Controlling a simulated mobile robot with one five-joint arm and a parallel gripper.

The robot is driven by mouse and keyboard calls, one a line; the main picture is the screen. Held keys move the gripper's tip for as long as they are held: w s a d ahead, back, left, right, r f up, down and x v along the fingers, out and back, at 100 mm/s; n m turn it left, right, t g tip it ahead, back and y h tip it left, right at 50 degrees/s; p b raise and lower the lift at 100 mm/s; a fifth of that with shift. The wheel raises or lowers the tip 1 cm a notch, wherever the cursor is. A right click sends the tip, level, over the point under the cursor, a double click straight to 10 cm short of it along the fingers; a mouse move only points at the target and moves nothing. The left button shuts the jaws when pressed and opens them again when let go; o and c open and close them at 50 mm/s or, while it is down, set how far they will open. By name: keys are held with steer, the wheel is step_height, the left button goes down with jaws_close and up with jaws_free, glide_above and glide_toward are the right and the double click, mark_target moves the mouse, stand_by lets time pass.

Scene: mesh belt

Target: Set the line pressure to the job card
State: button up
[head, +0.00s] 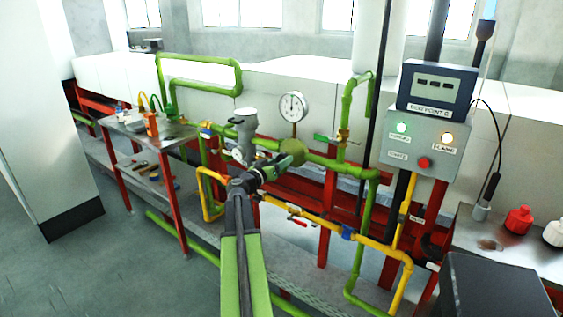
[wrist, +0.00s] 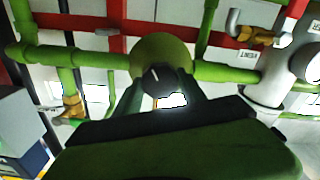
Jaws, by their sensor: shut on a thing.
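My gripper (head: 278,161) reaches the round green regulator (head: 293,150) on the green pipe run. In the wrist view, the fingers of my gripper (wrist: 160,91) are shut on the regulator's dark knob (wrist: 158,77), which has a pale mark. The green regulator body (wrist: 160,52) shows behind it. The pressure gauge (head: 293,106) stands above the regulator, its white dial facing me; its needle points roughly upward, and the numbers are too small to read. I cannot make out a job card in either view.
A grey filter unit (head: 244,135) stands left of the regulator. A control box (head: 416,150) with lit green and amber lamps and a red button is at right, under a display unit (head: 437,88). Yellow pipe (head: 330,226) runs below. A small workbench (head: 145,130) holds tools at left.

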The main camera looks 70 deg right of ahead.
steer(key=shift+s+n, duration=0.1)
steer(key=shift+n, duration=0.2)
steer(key=o, duration=1.4)
steer(key=v, duration=1.7)
steer(key=shift+a, duration=0.25)
